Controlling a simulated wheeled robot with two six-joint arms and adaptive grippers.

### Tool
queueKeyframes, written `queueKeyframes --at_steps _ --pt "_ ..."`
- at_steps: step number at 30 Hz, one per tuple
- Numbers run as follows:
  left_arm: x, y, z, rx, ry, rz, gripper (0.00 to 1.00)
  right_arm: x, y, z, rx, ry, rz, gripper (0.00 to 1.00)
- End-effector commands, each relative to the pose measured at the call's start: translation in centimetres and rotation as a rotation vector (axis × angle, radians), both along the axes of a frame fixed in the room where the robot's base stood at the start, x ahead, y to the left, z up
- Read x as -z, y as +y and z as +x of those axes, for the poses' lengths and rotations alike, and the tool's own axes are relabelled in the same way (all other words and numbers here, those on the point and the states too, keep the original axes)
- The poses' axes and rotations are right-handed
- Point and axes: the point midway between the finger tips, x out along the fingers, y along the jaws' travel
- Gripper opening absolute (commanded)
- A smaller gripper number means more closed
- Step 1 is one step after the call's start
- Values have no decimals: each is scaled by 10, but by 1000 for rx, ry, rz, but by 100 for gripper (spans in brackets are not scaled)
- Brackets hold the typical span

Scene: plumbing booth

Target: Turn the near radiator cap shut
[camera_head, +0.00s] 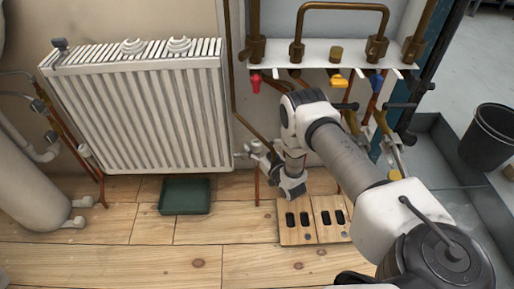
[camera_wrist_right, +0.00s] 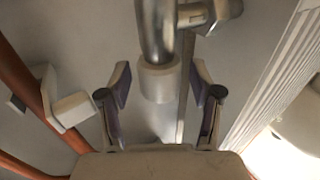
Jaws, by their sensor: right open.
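The white radiator (camera_head: 140,110) stands against the wall at the left, with a small valve fitting (camera_head: 240,155) at its lower right corner. My right gripper (camera_head: 260,155) is beside this fitting. In the right wrist view, a pale round cap (camera_wrist_right: 160,84) sits on the end of a shiny metal fitting (camera_wrist_right: 157,30). My right gripper (camera_wrist_right: 160,95) is open, with one finger on each side of the cap. Gaps show between the fingers and the cap. My left gripper is not in view.
A copper pipe rack (camera_head: 330,52) with coloured taps hangs above my right arm. A green tray (camera_head: 185,195) and a wooden board with slots (camera_head: 297,222) lie on the floor. Copper pipes (camera_wrist_right: 25,80) run left of the gripper in the wrist view. A black bucket (camera_head: 487,135) stands right.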

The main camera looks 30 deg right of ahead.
Motion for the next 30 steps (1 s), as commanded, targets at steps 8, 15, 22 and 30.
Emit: queueKeyframes --at_steps 8,15,22,30 --pt "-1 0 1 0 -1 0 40 -1 0 1 0 1 0 43" --pt "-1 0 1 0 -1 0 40 -1 0 1 1 0 -1 3" --pt "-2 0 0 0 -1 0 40 -2 2 2 114 -1 0 3" --pt "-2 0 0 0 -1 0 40 -2 1 2 266 -2 -1 3"
